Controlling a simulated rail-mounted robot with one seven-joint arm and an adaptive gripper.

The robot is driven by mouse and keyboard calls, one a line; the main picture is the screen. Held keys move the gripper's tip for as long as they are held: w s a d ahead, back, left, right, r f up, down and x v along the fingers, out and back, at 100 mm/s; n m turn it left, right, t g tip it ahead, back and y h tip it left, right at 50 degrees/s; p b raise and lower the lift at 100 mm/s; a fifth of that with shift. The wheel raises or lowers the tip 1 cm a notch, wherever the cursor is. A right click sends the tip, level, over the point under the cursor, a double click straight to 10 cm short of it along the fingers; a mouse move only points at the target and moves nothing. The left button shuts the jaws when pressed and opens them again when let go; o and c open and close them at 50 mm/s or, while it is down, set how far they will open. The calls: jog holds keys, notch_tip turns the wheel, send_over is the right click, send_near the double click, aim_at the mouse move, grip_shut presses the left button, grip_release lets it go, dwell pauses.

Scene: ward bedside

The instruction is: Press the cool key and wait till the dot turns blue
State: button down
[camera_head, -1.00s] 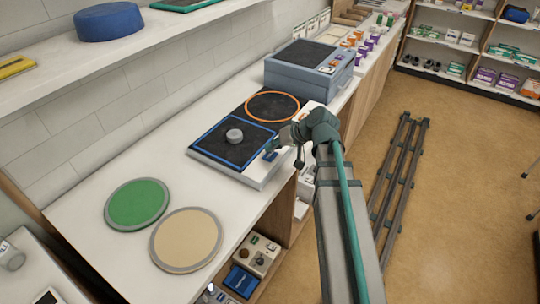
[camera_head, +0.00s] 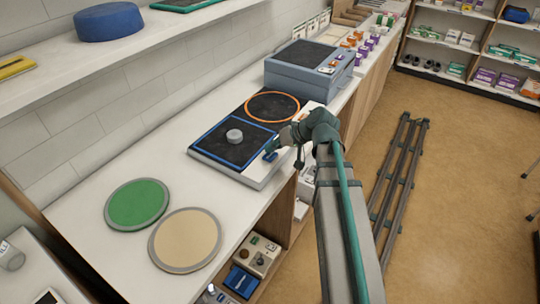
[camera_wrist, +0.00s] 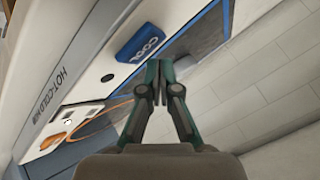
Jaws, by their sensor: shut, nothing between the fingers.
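The hot-cold hub (camera_head: 247,178) is a white device on the counter with a blue-outlined dark square pad and an orange-ringed pad. A grey round puck (camera_head: 235,136) rests on the blue-outlined pad. In the wrist view, the blue key marked COOL (camera_wrist: 138,44) sits on the white front strip. A small dark dot (camera_wrist: 108,77) lies near it and shows no blue. My gripper (camera_head: 272,150) is at the hub's front edge by the blue key. It is shut and empty in the wrist view (camera_wrist: 159,68), its tips beside the key; I cannot tell whether they touch.
An orange key (camera_wrist: 53,141) sits further along the strip. A blue-grey box device (camera_head: 310,72) stands behind the hub. A green round mat (camera_head: 137,203) and a beige round mat (camera_head: 186,239) lie on the counter at the front left. A shelf (camera_head: 150,30) runs above.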

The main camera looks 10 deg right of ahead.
aim_at(272, 155)
jog(key=shift+f, duration=0.45)
jog(key=shift+f+b, duration=0.35)
jog(key=shift+b, duration=0.15)
dwell(0.5)
jog(key=shift+r, duration=0.1)
jog(key=shift+r+p, duration=0.5)
jog(key=shift+r, duration=0.25)
jog(key=shift+r+p, duration=1.55)
jog(key=shift+r, duration=0.95)
jog(key=shift+f, duration=0.15)
